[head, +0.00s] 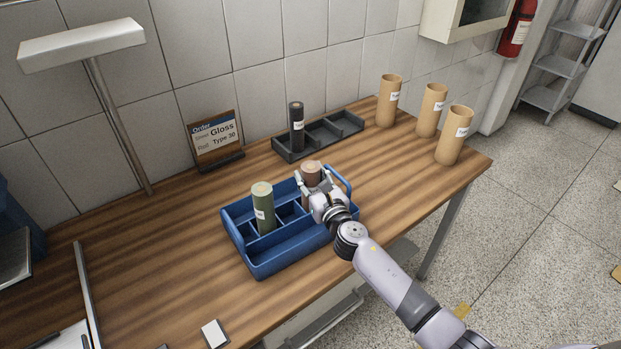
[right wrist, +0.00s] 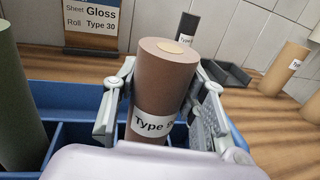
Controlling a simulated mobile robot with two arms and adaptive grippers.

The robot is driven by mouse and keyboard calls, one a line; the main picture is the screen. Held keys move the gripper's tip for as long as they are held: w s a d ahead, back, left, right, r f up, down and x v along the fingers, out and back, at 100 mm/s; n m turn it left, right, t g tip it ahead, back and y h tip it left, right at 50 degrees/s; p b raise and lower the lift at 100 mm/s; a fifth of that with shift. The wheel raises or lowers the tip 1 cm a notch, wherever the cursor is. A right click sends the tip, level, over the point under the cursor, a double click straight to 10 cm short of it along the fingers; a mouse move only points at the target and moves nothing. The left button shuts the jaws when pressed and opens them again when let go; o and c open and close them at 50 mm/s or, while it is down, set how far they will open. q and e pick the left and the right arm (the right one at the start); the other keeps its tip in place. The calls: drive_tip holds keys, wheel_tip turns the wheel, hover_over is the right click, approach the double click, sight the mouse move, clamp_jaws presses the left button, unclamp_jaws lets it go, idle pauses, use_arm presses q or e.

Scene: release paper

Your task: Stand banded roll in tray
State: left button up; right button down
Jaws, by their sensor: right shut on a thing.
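My right gripper (head: 318,190) is shut around a reddish-brown roll (head: 311,171). The roll stands upright at the back right of the blue divided tray (head: 262,271); its base is hidden, so I cannot tell whether it touches the tray floor. In the right wrist view the brown roll (right wrist: 163,85) sits between both fingers (right wrist: 160,105), with a white label reading "Type" and a partly hidden number. A green roll (head: 263,209) with a white label stands in a left compartment of the blue tray. My left gripper is not in view.
A dark grey divided tray (head: 291,154) behind holds one black roll (head: 296,128). An order sign (head: 215,139) reads Gloss, Type 30. Several tan rolls, one here (head: 454,136), stand at the table's back right. A lamp (head: 110,115) stands at left.

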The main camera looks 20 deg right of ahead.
drive_tip(key=shift+f, duration=0.1)
drive_tip(key=c, duration=1)
unclamp_jaws()
drive_tip(key=shift+s+r, duration=0.1)
drive_tip(key=shift+r, duration=0.15)
drive_tip(key=s, duration=0.7)
drive_tip(key=s+d, duration=0.1)
drive_tip(key=s, duration=0.2)
drive_tip(key=shift+s+f+b, duration=0.15)
drive_tip(key=shift+s+b, duration=0.15)
drive_tip(key=shift+s, duration=0.1)
drive_tip(key=shift+s+d, duration=0.1)
drive_tip(key=shift+s, duration=0.4)
